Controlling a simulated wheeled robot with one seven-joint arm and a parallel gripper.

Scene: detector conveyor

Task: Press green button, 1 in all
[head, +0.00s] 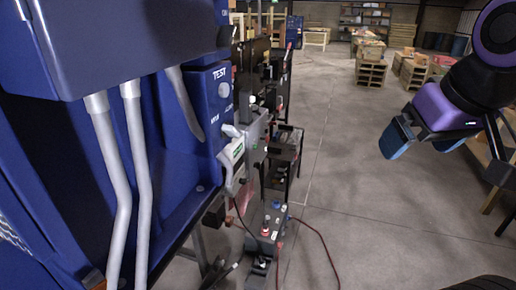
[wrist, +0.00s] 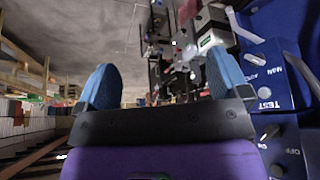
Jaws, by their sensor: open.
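My gripper (head: 425,138) hangs at the right of the head view, far from the blue cabinet. Its two blue fingers stand wide apart in the wrist view (wrist: 162,85), with nothing between them. I cannot clearly make out a green button. A small green patch (head: 238,151) shows on a light grey part beside the cabinet; it also shows in the wrist view (wrist: 206,41), near the right finger. A blue control box (head: 212,100) marked TEST carries a round pale knob (head: 223,89). In the wrist view the TEST panel (wrist: 278,78) is at the right, with several switches.
The blue cabinet (head: 60,50) with grey pipes fills the left. Dark machinery (head: 285,140) stands beyond it. A small grey box (head: 272,230) with red cables is low in front. The concrete floor (head: 355,190) is clear in the middle. Wooden pallets (head: 371,73) are at the back.

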